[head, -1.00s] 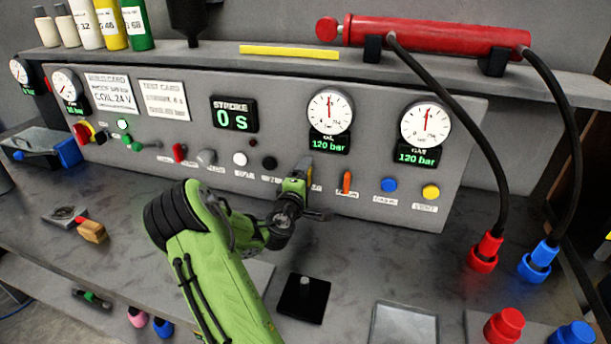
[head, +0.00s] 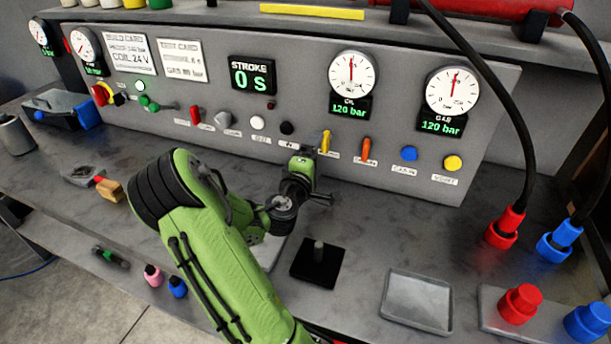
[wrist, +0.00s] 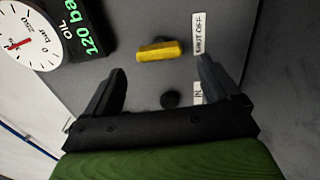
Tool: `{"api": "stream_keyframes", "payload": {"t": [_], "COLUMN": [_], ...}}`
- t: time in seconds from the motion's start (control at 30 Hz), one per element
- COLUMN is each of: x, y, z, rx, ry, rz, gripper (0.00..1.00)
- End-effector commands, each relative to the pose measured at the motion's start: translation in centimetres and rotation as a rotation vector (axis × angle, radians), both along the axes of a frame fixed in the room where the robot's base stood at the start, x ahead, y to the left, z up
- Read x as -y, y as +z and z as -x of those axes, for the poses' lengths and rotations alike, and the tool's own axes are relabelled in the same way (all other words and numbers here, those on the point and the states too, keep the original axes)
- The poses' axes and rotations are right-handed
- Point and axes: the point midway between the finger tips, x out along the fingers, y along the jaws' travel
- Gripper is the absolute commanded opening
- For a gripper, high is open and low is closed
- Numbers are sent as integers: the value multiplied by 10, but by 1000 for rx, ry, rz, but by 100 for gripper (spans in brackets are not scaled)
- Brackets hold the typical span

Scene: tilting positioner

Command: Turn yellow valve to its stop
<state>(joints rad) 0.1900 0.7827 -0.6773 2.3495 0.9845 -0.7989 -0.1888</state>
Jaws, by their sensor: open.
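The yellow valve (head: 326,141) is a small lever handle on the sloping grey panel, under the oil gauge. It stands roughly upright in the head view. In the wrist view the yellow valve (wrist: 159,51) lies across the picture, ahead of and between the two fingers. My gripper (head: 322,172) is in front of the panel, just below and left of the valve. In the wrist view my gripper (wrist: 160,77) is open and empty, and its fingers appear short of the valve. My gripper's body hides part of the panel's lower edge.
An orange lever (head: 366,149) is close on the valve's right. A black knob (head: 287,128) is on its left. The oil gauge (head: 352,74) reads 120 bar. A black block with a peg (head: 317,262) and a grey tray (head: 417,300) stand on the bench below.

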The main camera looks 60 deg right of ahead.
Motion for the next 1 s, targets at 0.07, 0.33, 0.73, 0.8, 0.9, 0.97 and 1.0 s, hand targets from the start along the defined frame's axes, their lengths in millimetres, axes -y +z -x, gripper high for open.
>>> {"api": "stream_keyframes", "payload": {"t": [0.07, 0.33, 0.73, 0.8, 0.9, 0.97, 1.0], "x": [-25, -72, -95, -95, -95, -95, -95], "y": [-6, -9, -2, -1, -1, -1, -1], "z": [2, 10, 15, 15, 15, 15, 15], "rx": [-2, 12, 1, 0, 0, 0, 0], "ry": [6, 8, 1, 0, 0, 0, 0], "rz": [-2, -2, -1, 0, 0, 0, 0], "gripper": [89, 89, 89, 89, 89, 89, 89]}}
